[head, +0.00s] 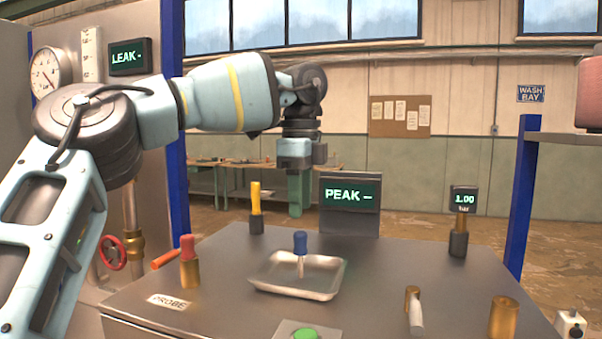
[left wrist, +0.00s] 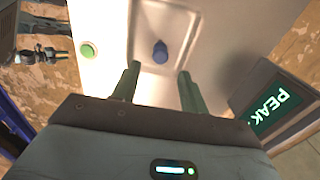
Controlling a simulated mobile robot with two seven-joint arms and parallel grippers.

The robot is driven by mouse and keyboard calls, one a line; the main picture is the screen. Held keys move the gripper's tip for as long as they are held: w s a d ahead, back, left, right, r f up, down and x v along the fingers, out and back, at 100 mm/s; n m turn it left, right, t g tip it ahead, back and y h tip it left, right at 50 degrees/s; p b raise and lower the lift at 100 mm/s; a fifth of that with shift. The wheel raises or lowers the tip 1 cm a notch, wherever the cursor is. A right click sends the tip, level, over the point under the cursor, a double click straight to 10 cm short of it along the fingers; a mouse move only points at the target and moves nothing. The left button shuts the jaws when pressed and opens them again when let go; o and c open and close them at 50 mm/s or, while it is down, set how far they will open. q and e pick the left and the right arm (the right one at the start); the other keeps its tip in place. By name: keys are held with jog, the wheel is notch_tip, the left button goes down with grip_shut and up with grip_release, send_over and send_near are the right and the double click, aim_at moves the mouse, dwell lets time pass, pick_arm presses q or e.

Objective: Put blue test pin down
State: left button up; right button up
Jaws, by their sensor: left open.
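The blue test pin (head: 300,245) stands upright in the shallow metal tray (head: 270,283) on the steel table, its blue head up and its thin metal shank down. In the left wrist view the blue pin head (left wrist: 160,52) shows beyond and between my fingertips, apart from them. My left gripper (head: 297,208) hangs above the back of the table, fingers down, higher than the pin. In the left wrist view its two green fingers (left wrist: 160,80) are spread with nothing between them. My right gripper is in neither view.
A red-topped pin (head: 188,250) stands in a brass holder at left, a yellow one (head: 256,205) behind. The PEAK display (head: 350,205) stands behind the tray. A green button (head: 305,334) is at the front; brass parts (head: 503,318) stand at right.

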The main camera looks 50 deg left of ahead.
pick_arm(q)
jog(key=shift+r, duration=2.7)
